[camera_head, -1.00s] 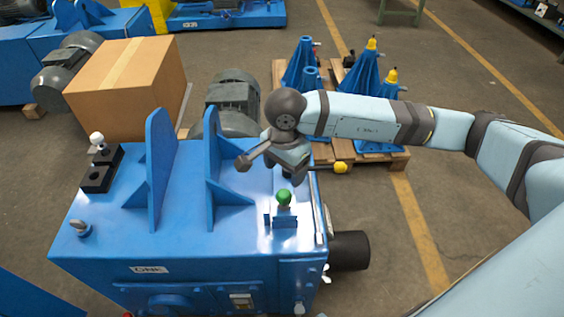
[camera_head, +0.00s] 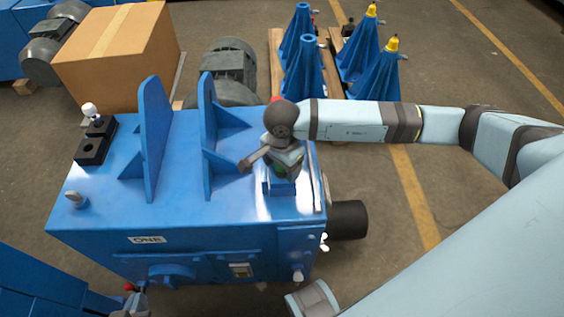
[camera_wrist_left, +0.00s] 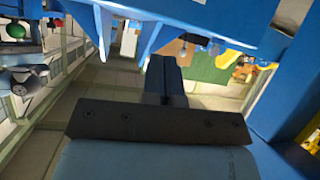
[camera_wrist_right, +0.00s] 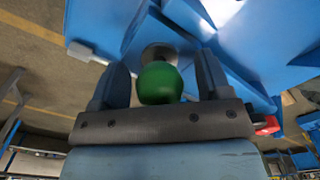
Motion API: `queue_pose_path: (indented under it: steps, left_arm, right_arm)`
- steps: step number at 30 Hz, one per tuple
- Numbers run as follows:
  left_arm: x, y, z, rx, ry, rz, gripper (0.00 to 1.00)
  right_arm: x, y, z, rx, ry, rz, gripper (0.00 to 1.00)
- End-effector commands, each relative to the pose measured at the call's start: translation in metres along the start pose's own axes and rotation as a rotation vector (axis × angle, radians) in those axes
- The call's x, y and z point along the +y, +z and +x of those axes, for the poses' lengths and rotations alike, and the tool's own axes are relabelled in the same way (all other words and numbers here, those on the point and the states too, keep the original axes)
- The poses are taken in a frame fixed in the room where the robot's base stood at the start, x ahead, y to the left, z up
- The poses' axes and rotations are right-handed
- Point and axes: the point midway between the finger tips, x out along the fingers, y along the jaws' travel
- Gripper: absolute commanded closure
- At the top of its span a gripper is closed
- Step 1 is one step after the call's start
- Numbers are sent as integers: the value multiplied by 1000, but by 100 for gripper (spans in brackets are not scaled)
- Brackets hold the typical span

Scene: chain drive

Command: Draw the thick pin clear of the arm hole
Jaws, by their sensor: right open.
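A pin with a green ball knob (camera_wrist_right: 160,83) stands at a small blue bracket (camera_head: 281,189) on the machine's top, at its right end. I take it for the thick pin; its shaft and the hole are hidden. My right gripper (camera_head: 281,172) comes down over the knob. In the right wrist view the open fingers (camera_wrist_right: 160,88) stand on either side of the knob, with gaps on both sides. My left gripper (camera_wrist_left: 165,65) looks shut and empty in the left wrist view, near blue metalwork.
Two upright blue plates (camera_head: 152,150) stand left of my right gripper. A black block (camera_head: 95,143) with a white-knobbed pin (camera_head: 89,109) and a grey pin (camera_head: 76,200) are at the machine's left end. A cardboard box (camera_head: 120,55) and a motor (camera_head: 228,68) stand behind.

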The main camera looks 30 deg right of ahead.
Motion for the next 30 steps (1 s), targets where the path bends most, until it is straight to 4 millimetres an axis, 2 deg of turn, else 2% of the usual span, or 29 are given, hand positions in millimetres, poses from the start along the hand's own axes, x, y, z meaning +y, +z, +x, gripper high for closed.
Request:
queue_pose_path:
  steps: [1, 9, 16, 30]
  left_arm:
    - [0, 0, 0, 0, 0, 0, 100]
    - [0, 2, 1, -3, 0, 1, 100]
    - [-1, 3, 0, -10, -2, 1, 100]
    - [-4, -2, -3, -22, -12, 10, 100]
  right_arm:
    - [0, 0, 0, 0, 0, 0, 29]
    - [0, 0, 0, 0, 0, 0, 91]
    - [0, 0, -4, 0, 0, 0, 92]
    - [0, 0, -28, 0, 0, 0, 92]
